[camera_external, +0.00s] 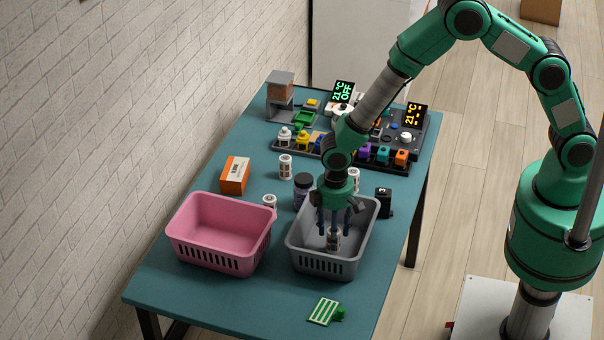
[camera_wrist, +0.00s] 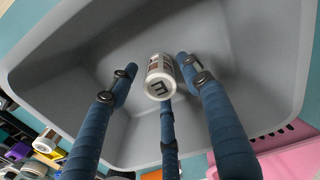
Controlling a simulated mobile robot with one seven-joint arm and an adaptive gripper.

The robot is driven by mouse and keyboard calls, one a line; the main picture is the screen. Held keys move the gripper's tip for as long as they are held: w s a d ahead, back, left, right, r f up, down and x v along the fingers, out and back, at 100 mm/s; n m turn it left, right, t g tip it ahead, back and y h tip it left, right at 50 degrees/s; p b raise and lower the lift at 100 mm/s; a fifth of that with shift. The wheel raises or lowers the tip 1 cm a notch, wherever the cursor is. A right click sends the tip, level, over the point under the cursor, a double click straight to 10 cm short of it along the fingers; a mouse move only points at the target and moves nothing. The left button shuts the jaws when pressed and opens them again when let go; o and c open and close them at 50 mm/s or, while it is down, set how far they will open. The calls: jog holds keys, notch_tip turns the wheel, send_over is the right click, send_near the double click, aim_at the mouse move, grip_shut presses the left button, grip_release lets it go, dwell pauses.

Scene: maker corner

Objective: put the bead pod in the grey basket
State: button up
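The bead pod (camera_external: 333,240), a small white can with a dark printed label, is inside the grey basket (camera_external: 322,264), low down near its front. In the wrist view the pod (camera_wrist: 160,77) shows its end with a dark letter-like mark, against the grey basket's (camera_wrist: 225,60) inside. My gripper (camera_external: 334,222) reaches down into the basket above and around the pod. Its three blue fingers (camera_wrist: 156,82) are spread, with a visible gap between the left finger and the pod. Whether the pod rests fully on the basket floor is hard to tell.
A pink basket (camera_external: 217,258) stands left of the grey one. Behind are an orange box (camera_external: 234,175), a dark jar (camera_external: 302,190), similar white cans (camera_external: 285,166) and a black box (camera_external: 383,202). A green striped item (camera_external: 325,311) lies in front. Devices crowd the table's back.

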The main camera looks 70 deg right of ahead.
notch_tip(320, 180, up, 12)
jog(key=p, duration=0.2)
jog(key=shift+r, duration=0.15)
dwell(0.5)
dwell(0.5)
